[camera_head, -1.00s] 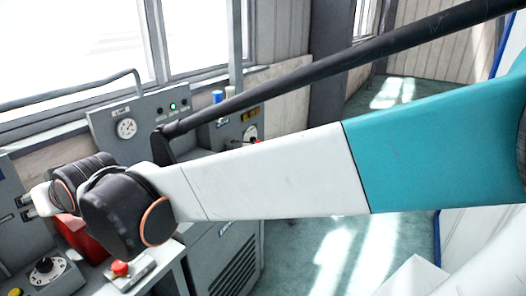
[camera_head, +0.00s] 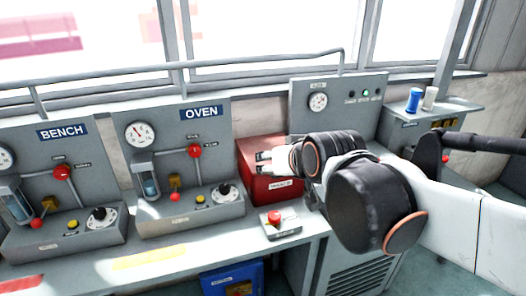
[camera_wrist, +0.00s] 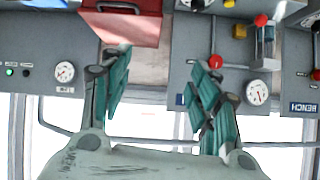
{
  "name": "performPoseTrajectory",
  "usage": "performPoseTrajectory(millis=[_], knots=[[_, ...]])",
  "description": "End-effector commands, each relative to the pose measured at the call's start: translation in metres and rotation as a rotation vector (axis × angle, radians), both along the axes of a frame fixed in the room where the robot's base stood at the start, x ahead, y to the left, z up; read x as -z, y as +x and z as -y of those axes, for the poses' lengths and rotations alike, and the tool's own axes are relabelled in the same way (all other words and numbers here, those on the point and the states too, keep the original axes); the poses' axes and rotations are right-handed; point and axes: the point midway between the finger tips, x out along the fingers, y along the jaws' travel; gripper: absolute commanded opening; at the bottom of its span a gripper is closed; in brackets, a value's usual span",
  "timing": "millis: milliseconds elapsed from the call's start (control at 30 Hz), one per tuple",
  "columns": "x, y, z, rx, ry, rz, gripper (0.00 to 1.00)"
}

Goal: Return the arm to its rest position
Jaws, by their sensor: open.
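My arm reaches in from the right in the head view, white with black joints. My gripper (camera_head: 265,161) is small there, in front of the red box (camera_head: 272,184) on the bench. In the wrist view my gripper (camera_wrist: 160,75) is open, its two green-padded fingers wide apart with nothing between them. That view is upside down, and the red box (camera_wrist: 122,22) shows beyond the left finger. I cannot tell how far the fingers are from the box.
The OVEN panel (camera_head: 178,125) and BENCH panel (camera_head: 62,148) stand on the left, with gauges and red-knobbed levers. A red button box (camera_head: 280,224) sits at the bench front. A grey gauge panel (camera_head: 335,112) stands behind the arm. A blue bin (camera_head: 232,279) is under the bench. A rail runs along the windows.

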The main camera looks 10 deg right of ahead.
Motion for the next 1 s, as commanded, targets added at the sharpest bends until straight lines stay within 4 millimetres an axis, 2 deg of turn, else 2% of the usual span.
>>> performPoseTrajectory(millis=[67, 167, 400, 533, 600, 1000], knots=[[0.003, -0.006, 0.002, 0.001, -0.004, -0.011, 0.56], [0.013, -0.029, 0.009, 0.002, -0.022, -0.053, 0.56], [0.058, -0.114, 0.032, 0.008, -0.086, -0.226, 0.56], [0.077, -0.147, 0.039, 0.009, -0.108, -0.294, 0.56], [0.081, -0.153, 0.041, 0.010, -0.112, -0.309, 0.56], [0.081, -0.153, 0.041, 0.010, -0.112, -0.309, 0.56]])
